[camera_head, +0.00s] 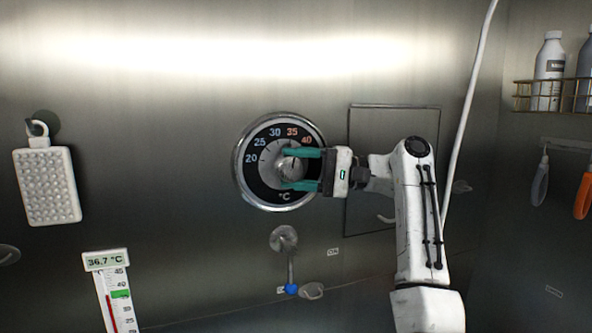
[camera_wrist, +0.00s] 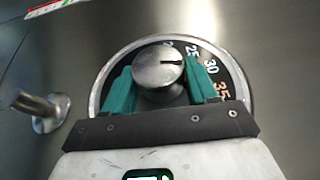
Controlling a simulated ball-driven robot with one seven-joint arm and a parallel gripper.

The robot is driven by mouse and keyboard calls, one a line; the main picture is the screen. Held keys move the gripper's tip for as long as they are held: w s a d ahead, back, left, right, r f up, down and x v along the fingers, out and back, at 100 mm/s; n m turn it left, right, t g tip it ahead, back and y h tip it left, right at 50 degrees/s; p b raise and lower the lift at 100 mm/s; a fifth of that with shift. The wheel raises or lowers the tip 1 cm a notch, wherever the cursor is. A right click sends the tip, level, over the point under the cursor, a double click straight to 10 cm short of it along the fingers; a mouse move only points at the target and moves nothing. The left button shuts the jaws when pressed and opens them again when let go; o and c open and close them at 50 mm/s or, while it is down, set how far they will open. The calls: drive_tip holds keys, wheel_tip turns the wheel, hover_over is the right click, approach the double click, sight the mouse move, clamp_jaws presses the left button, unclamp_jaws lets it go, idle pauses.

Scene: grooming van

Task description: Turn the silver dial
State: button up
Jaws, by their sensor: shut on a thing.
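The silver dial (camera_head: 290,167) is a round metal knob at the centre of a black temperature scale plate (camera_head: 262,182) with a silver rim, marked 20 to 40 and °C, on the metal wall. My gripper (camera_head: 297,169) comes from the right, with one green finger above the knob and one below. In the wrist view the dial (camera_wrist: 158,68) sits between the two green fingers (camera_wrist: 161,88), which are shut on its sides. A dark pointer line on the knob face points toward the 25 side in the wrist view. The fingers hide part of the knob's sides.
A thermometer (camera_head: 106,262) reading 36.7 °C is at the lower left. A white bumpy pad (camera_head: 47,184) hangs at the left. A small lever with a blue tip (camera_head: 291,288) is below the dial. A wall panel (camera_head: 393,125) is behind my arm. Bottles (camera_head: 549,72) stand on a rack at the right.

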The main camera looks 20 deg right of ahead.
drive_tip(key=shift+f, duration=0.3)
drive_tip(key=o, duration=0.7)
drive_tip(key=shift+c, duration=0.2)
drive_tip(key=o, duration=0.4)
drive_tip(key=shift+r+t, duration=0.15)
drive_tip(key=shift+t, duration=0.15)
drive_tip(key=shift+d, duration=0.1)
drive_tip(key=shift+b+v, duration=1.9)
drive_tip(key=shift+v, duration=3.4)
